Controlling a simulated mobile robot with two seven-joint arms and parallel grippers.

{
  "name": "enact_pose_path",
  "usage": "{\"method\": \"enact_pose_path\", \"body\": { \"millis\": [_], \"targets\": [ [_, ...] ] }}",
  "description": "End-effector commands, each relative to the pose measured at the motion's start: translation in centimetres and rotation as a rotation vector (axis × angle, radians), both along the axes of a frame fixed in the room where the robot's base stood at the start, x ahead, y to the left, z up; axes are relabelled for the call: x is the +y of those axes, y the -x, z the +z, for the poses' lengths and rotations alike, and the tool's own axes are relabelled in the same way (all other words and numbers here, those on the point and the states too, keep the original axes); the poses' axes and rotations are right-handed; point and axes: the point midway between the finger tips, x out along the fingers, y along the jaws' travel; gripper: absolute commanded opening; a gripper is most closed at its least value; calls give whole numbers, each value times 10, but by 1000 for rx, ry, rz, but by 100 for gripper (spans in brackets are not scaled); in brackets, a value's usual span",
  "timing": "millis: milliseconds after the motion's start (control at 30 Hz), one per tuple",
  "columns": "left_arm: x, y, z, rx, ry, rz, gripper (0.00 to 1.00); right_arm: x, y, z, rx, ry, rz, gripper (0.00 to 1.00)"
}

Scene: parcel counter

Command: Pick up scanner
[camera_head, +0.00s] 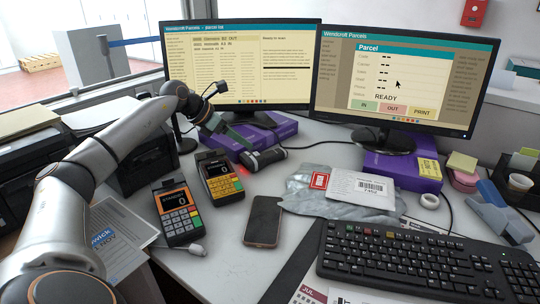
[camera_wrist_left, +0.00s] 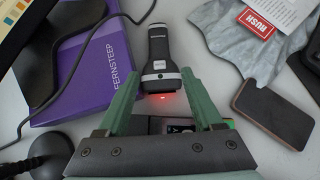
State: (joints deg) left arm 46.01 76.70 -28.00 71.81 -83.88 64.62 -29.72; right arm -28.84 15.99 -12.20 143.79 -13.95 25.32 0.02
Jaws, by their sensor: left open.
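The scanner (camera_head: 264,158) is dark with a silver band and lies on the counter below the left monitor, a red glow by its head. In the left wrist view the scanner (camera_wrist_left: 158,58) points its head toward my gripper. My left gripper (camera_head: 228,138) is open and empty, behind and left of the scanner in the head view. In the wrist view the green fingertips of this gripper (camera_wrist_left: 161,72) appear on either side of the scanner's head; I cannot tell the height gap. My right gripper is out of view.
Two card terminals (camera_head: 178,213) (camera_head: 221,180) stand in front of the scanner. A purple box (camera_head: 256,133) lies behind it. A phone (camera_head: 263,220), a grey parcel (camera_head: 330,205) and a keyboard (camera_head: 420,258) lie nearby.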

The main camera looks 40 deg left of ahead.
Motion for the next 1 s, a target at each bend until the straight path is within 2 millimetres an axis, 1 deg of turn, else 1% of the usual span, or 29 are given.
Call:
{"method": "enact_pose_path", "body": {
  "millis": [33,200,300,567,800,1000],
  "targets": [
    [-3,-6,-7,0,4,-2,68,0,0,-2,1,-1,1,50],
    [-10,-28,-30,-1,5,-4,68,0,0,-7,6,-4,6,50],
    [-12,-39,-40,-1,4,-2,68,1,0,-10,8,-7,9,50],
    [-15,-53,-53,-1,3,-1,68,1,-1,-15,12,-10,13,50],
    [-20,-77,-74,-2,6,-2,68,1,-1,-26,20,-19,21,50],
    [-21,-86,-82,0,1,-1,68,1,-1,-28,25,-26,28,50]
  ]
}}
